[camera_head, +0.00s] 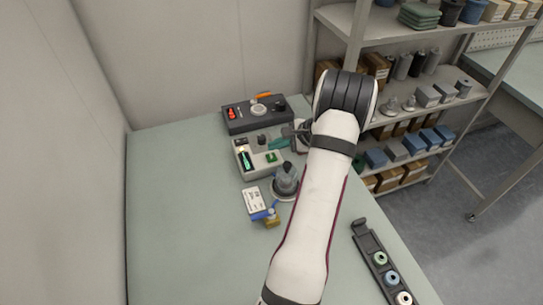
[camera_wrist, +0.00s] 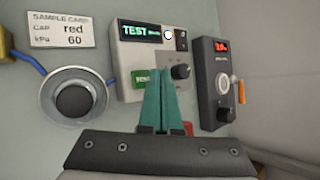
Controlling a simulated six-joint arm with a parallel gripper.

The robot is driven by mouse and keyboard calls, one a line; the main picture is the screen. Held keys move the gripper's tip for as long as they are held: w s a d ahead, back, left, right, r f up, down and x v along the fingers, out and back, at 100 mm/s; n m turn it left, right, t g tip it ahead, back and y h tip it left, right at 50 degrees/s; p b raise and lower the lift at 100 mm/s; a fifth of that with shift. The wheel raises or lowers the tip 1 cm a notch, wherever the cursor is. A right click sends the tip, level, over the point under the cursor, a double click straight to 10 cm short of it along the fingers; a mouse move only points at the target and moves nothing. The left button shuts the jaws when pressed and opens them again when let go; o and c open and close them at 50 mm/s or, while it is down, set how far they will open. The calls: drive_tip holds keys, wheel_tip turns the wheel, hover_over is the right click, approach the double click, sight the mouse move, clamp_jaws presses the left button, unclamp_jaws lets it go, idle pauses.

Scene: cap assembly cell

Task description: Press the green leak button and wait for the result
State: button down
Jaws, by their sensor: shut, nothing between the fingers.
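The light grey leak tester (camera_head: 243,171) stands at the back of the bench. In the wrist view, the tester (camera_wrist: 130,55) shows a lit display (camera_wrist: 140,33) reading "TEST" with smaller unreadable text, a white round lamp (camera_wrist: 168,35) and a black knob (camera_wrist: 181,71). The green button (camera_wrist: 141,77) is left of my fingers, its right part hidden behind them. The green button also shows in the head view (camera_head: 271,157). My gripper (camera_wrist: 161,72) has teal fingers closed together with nothing between them. Its tips overlap the button's edge; contact cannot be told.
A dark box (camera_wrist: 208,85) with a red display, dial and orange lever stands right of the tester. A round black-topped fixture (camera_wrist: 75,103) is at left. A tray (camera_head: 369,246) with several rings lies front right.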

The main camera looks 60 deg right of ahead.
sight(275, 158)
drive_tip(key=shift+r, duration=1.9)
drive_tip(key=w+a+r+n+g+y, duration=0.2)
drive_tip(key=w+a+r+n, duration=0.15)
drive_tip(key=a, duration=0.75)
drive_tip(key=w+a+r+n+g+y, duration=0.1)
drive_tip(key=w+a+r+n, duration=0.25)
drive_tip(key=a, duration=0.65)
drive_tip(key=w+a+r+n+g+y, duration=0.2)
drive_tip(key=w+a+r+n, duration=0.15)
drive_tip(key=a, duration=0.75)
drive_tip(key=s+a+n+g+h, duration=0.2)
drive_tip(key=s+a+n+g, duration=0.2)
drive_tip(key=s+a+n, duration=0.7)
drive_tip(key=s+a, duration=0.5)
drive_tip(key=s, duration=0.2)
drive_tip(key=shift+s+f+n+h, duration=0.25)
drive_tip(key=shift+f+n+h, duration=0.05)
drive_tip(key=shift+n+h, duration=0.1)
